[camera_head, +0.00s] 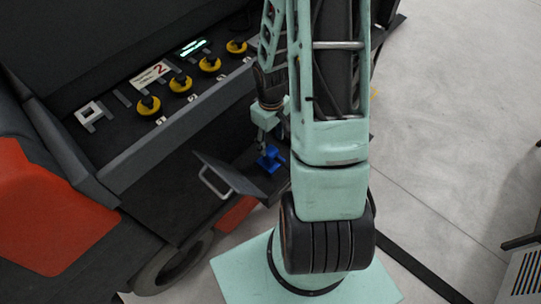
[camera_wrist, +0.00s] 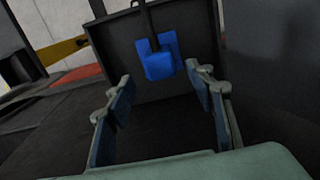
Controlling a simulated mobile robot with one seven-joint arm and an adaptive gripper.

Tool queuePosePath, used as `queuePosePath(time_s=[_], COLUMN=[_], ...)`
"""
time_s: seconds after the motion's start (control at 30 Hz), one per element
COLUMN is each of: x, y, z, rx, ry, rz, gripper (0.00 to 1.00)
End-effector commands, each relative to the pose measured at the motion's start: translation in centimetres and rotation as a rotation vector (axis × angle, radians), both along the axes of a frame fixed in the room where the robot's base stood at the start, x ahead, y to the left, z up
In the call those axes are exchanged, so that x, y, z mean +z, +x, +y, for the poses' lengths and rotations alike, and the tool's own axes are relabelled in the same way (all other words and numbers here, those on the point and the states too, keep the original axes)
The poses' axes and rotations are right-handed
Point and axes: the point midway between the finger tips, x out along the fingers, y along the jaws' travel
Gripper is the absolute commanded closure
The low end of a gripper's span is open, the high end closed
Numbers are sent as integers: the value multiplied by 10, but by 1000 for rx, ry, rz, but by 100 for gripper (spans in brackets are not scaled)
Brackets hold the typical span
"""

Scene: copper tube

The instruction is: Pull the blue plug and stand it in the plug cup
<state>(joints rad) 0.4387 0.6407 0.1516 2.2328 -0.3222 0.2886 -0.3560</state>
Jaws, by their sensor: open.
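The blue plug (camera_head: 268,158) shows in the head view low on the dark machine, just below my gripper (camera_head: 264,142). In the wrist view the blue plug (camera_wrist: 160,64) is a blue block against a blue plate, with a dark stem or cable rising above it. My gripper (camera_wrist: 160,77) is open and empty there, its two fingers spread to the left and right of the plug. The plug lies beyond the fingertips, roughly centred, and no contact shows. I cannot make out the plug cup in either view.
A tilted dark lid with a metal handle (camera_head: 216,183) stands left of the plug. Several yellow rings with black knobs (camera_head: 149,105) line the panel behind. In the wrist view a dark wall (camera_wrist: 280,80) is close on the right. Open floor (camera_head: 450,130) lies to the right.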

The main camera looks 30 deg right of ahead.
Motion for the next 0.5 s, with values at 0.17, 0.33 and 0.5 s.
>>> queuePosePath(time_s=[0.17, 0.33, 0.5], x=[-10, -30, -55], y=[0, 0, 0], z=[0, 0, 0], rx=[0, -1, -1], ry=[0, 0, 0], rz=[0, 0, 1], gripper=[51, 51, 51])
